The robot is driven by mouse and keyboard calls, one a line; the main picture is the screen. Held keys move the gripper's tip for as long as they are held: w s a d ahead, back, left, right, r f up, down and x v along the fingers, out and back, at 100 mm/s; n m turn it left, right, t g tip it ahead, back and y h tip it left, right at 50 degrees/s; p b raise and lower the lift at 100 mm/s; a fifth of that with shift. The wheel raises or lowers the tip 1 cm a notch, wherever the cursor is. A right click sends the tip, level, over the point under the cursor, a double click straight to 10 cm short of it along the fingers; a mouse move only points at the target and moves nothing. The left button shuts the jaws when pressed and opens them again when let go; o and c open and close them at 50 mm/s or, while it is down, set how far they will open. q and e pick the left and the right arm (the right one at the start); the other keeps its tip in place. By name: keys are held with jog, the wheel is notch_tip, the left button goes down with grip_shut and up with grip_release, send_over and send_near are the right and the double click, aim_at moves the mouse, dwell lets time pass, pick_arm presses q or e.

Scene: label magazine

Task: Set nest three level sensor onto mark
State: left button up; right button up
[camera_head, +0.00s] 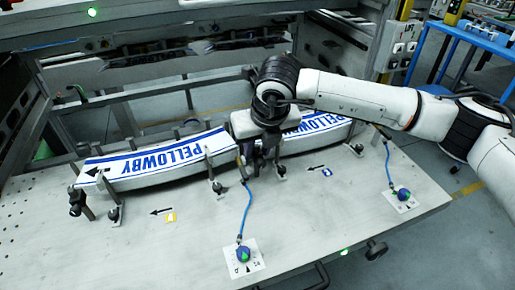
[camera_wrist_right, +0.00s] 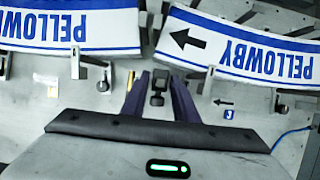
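A level sensor, a blue knob with a green top (camera_head: 243,254), sits on a white marked plate (camera_head: 255,268) at the front middle, with a blue cable running up from it. A second blue sensor (camera_head: 403,193) sits on another white plate (camera_head: 411,205) at the right. I cannot tell which belongs to nest three. My right gripper (camera_head: 258,158) hangs between the two curved PELLOWBY panels, mostly hidden by its own wrist. The wrist view shows its two dark purple fingers (camera_wrist_right: 160,82) apart, with a small black part between them and gaps beside it. My left gripper is not in view.
The left PELLOWBY panel (camera_head: 160,160) and right panel (camera_head: 318,130) rest on posts with black clamps (camera_head: 217,187). A yellow tag (camera_head: 171,217) and a blue tag (camera_head: 327,172) lie beside black arrows. The front of the grey table (camera_head: 130,260) is clear.

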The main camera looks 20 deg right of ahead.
jog(key=v, duration=1)
jog(key=shift+r+b, duration=0.15)
jog(key=shift+b, duration=0.2)
jog(key=shift+s, duration=0.1)
